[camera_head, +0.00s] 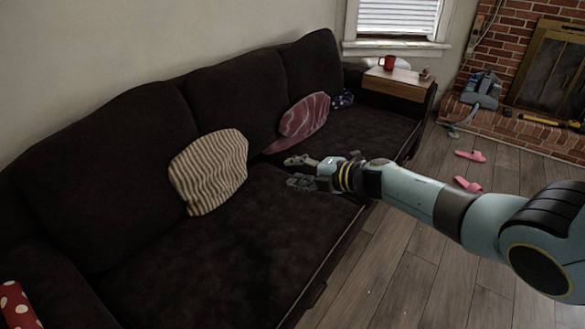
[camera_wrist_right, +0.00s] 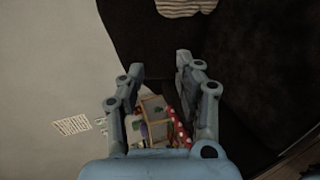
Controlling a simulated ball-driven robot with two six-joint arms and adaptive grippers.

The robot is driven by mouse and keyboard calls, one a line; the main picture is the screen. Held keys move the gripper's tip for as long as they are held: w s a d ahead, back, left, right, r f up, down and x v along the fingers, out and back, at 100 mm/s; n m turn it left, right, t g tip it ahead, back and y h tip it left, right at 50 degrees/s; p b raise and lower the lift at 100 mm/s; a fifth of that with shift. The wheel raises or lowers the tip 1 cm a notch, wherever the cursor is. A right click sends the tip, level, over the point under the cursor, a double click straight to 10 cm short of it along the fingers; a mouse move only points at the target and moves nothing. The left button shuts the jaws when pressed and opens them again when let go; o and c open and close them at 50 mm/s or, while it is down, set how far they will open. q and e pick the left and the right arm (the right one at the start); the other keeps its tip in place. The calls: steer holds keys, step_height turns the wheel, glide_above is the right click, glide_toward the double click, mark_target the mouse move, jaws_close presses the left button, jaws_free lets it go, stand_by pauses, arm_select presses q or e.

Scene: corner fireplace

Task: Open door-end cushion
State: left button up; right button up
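A dark sofa (camera_head: 205,255) runs from lower left to the back. A beige striped cushion (camera_head: 208,172) leans against its back near the middle. A pink striped cushion (camera_head: 304,120) and a dark blue patterned one (camera_head: 342,98) lie toward the far end. A red polka-dot cushion (camera_head: 17,305) shows at the near left; red dotted fabric (camera_wrist_right: 179,128) also shows in the right wrist view. I cannot tell which cushion is the door-end one. My right gripper (camera_head: 294,172) is open and empty above the sofa seat. In its wrist view the fingers (camera_wrist_right: 157,75) are apart. My left gripper is out of view.
A small wooden side table (camera_head: 398,84) with a red mug (camera_head: 387,62) stands past the sofa's far end. Pink slippers (camera_head: 470,156) lie on the open wood floor. A brick fireplace (camera_head: 520,30) fills the back right. The wrist view shows a wooden box-like thing (camera_wrist_right: 153,109).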

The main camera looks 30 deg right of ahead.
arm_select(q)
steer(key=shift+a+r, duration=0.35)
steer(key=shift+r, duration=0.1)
arm_select(e)
steer(key=shift+s+r, duration=0.25)
steer(key=shift+r, duration=0.15)
steer(key=v, duration=1.2)
steer(key=shift+d, duration=0.1)
